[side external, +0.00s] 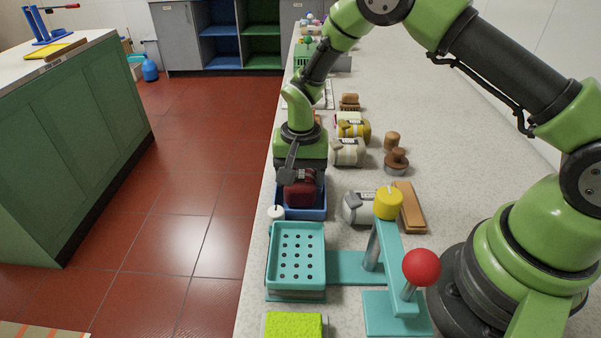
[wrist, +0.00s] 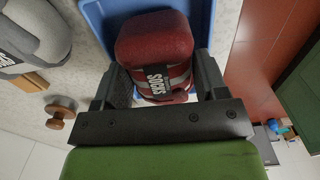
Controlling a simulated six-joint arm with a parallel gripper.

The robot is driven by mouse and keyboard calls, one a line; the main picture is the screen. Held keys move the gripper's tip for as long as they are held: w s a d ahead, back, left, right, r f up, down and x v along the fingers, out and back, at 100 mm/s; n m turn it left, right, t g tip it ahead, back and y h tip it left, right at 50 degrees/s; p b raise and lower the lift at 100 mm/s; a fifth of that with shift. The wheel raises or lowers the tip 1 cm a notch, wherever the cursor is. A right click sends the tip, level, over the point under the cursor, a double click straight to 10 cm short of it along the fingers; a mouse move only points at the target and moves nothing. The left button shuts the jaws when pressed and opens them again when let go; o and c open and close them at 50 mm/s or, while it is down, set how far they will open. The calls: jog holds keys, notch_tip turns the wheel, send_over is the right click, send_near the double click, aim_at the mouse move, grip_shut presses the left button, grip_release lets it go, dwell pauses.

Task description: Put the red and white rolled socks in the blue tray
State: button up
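The red and white rolled socks (side external: 301,191), dark red with pale stripes and a dark label, are between the fingers of my gripper (side external: 300,178). In the wrist view the rolled socks (wrist: 155,45) fill the gap between both fingers of my gripper (wrist: 170,85), which looks shut on them. The blue tray (side external: 317,213) is directly below and around the socks in the side view. Its blue floor and rim (wrist: 97,18) show behind the socks in the wrist view. The contact between socks and tray floor is hidden.
A grey and white sock roll (side external: 357,208) lies right of the tray, beside a wooden block (side external: 409,207). A teal press with a perforated basket (side external: 296,254) and red knob (side external: 421,267) stands in front. Other sock rolls (side external: 347,152) and brushes lie behind. The counter's left edge is close.

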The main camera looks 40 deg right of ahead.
jog(key=o, duration=0.3)
jog(key=s+r+n+t, duration=0.1)
jog(key=s+r, duration=0.2)
jog(key=r, duration=0.8)
jog(key=s+r+t, duration=0.1)
jog(key=s+r, duration=0.1)
jog(key=r, duration=0.9)
jog(key=s+r+n+t+y, duration=0.1)
jog(key=s+r+n+t, duration=0.1)
jog(key=s, duration=0.6)
jog(key=s+d+r+n+t+y, duration=0.1)
jog(key=s+r+n+t, duration=0.1)
jog(key=s, duration=0.7)
notch_tip(320, 180, up, 2)
jog(key=shift+r+t, duration=0.1)
jog(key=shift+t, duration=0.5)
